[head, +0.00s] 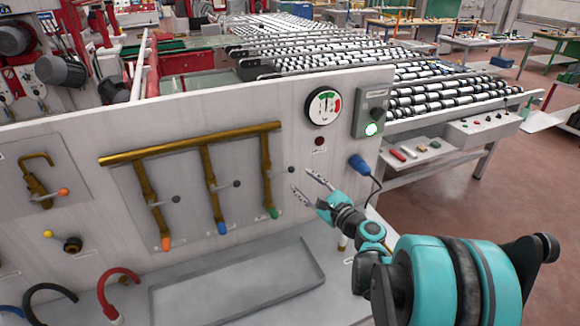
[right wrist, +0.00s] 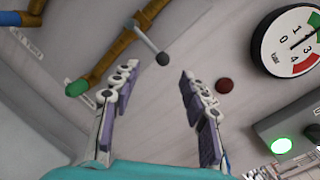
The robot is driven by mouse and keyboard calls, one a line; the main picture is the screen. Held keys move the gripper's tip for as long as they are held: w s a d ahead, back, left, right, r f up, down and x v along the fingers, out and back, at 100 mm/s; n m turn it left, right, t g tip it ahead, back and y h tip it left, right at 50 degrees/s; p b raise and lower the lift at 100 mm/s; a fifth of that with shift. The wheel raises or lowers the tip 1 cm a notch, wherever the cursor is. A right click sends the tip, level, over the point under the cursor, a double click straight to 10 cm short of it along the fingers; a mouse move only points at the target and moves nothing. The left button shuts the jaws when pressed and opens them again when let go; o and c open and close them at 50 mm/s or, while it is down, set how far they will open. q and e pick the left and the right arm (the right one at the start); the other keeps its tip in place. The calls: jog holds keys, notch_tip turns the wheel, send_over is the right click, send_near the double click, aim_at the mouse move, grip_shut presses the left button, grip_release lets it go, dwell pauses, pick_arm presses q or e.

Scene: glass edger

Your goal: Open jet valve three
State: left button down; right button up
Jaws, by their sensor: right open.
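The jet valves are brass pipes branching down from one brass manifold (head: 190,145) on the grey panel. The right-hand branch, ending in a green tip (head: 272,212), has a short grey lever with a dark ball knob (head: 291,170) pointing right. In the right wrist view, the green tip (right wrist: 77,88) is at left and the lever's knob (right wrist: 162,58) shows between and just ahead of the fingertips. My right gripper (head: 307,183) is open and empty, close to the right of the knob; contact is not visible. My left gripper is out of view.
A pressure gauge (head: 323,106), a dark red button (head: 319,141) and a switch box with a lit green lamp (head: 372,129) are right of the valves. A blue plug (head: 359,164) with a cable sits below. A grey tray (head: 240,282) lies under the valves.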

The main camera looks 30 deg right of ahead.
aim_at(293, 172)
jog(key=w, duration=0.5)
jog(key=w+a+b, duration=0.1)
jog(key=w, duration=0.1)
jog(key=shift+w, duration=0.35)
grip_shut()
jog(key=shift+r, duration=0.1)
